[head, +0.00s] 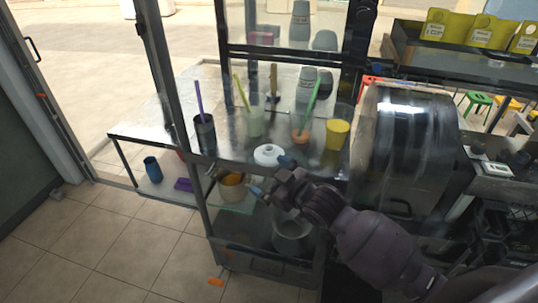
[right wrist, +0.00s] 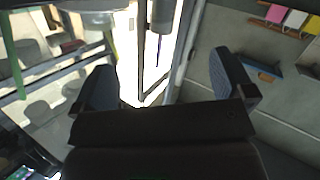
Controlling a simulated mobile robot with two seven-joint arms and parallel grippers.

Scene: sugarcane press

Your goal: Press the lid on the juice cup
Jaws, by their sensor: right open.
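A round white lid (head: 268,154) shows at the front edge of the metal counter (head: 225,150) in the head view. I cannot tell whether it rests on a cup or on the counter. My right gripper (head: 271,176) is just in front of and below the lid, with one blue fingertip close to it; contact is unclear. In the right wrist view my right gripper (right wrist: 168,85) is open, with nothing held between its fingers. Which cup is the juice cup is unclear. My left gripper is not in view.
Behind the lid stand a dark cup with a purple straw (head: 204,132), a pale cup (head: 255,123), a clear cup with a green straw (head: 301,133) and a yellow cup (head: 337,133). A frame post (head: 183,110) rises left. A large metal drum (head: 405,140) stands right.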

